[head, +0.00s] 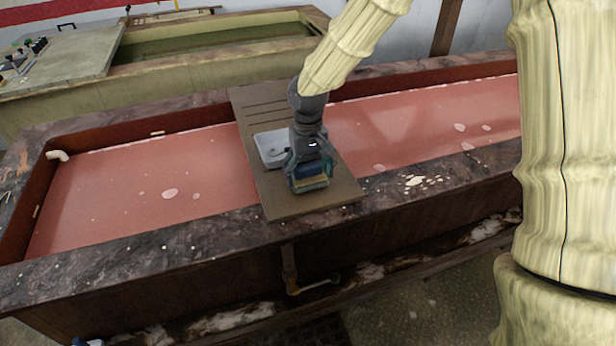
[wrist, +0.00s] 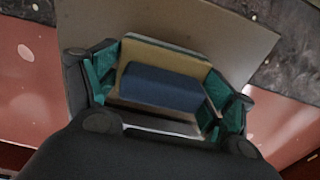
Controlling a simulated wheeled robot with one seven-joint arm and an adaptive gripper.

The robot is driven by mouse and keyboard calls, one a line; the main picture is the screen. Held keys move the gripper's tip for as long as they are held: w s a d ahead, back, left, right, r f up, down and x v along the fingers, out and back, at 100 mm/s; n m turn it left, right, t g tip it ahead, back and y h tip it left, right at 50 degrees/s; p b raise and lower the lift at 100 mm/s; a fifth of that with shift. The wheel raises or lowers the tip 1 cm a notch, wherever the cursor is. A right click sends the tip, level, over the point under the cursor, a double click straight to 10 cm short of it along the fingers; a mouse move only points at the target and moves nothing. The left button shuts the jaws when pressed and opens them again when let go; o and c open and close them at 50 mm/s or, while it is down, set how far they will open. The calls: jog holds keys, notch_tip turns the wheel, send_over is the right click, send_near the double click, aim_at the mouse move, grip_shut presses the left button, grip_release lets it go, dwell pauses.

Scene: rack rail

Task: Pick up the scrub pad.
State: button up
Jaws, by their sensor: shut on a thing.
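The scrub pad (head: 310,184) appears as a blue block on a wider tan-yellow layer with a greenish edge. In the wrist view the scrub pad (wrist: 160,86) lies between the two teal-padded fingers. My gripper (head: 308,172) points down over the brown board (head: 283,207) and is shut on the scrub pad, one finger at each side; it also shows in the wrist view (wrist: 158,92). The pad is at or just above the board's near part; I cannot tell whether it touches.
A white tray (head: 270,147) sits on the board just behind and left of my gripper. The board spans a long trough (head: 110,190) of reddish liquid with a dark stone rim. Pale flakes (head: 422,181) lie on the rim at right. A second, greenish tank (head: 210,45) stands behind.

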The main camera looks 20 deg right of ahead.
jog(key=shift+s+r+b, duration=0.25)
jog(key=shift+r+b, duration=0.05)
jog(key=shift+r, duration=0.7)
jog(key=s+a+b, duration=0.1)
jog(key=s+a, duration=0.1)
jog(key=s, duration=0.5)
jog(key=s+a+r+b, duration=0.1)
jog(key=s+b, duration=0.1)
jog(key=s, duration=0.6)
jog(key=shift+a+r, duration=0.25)
jog(key=shift+a, duration=0.1)
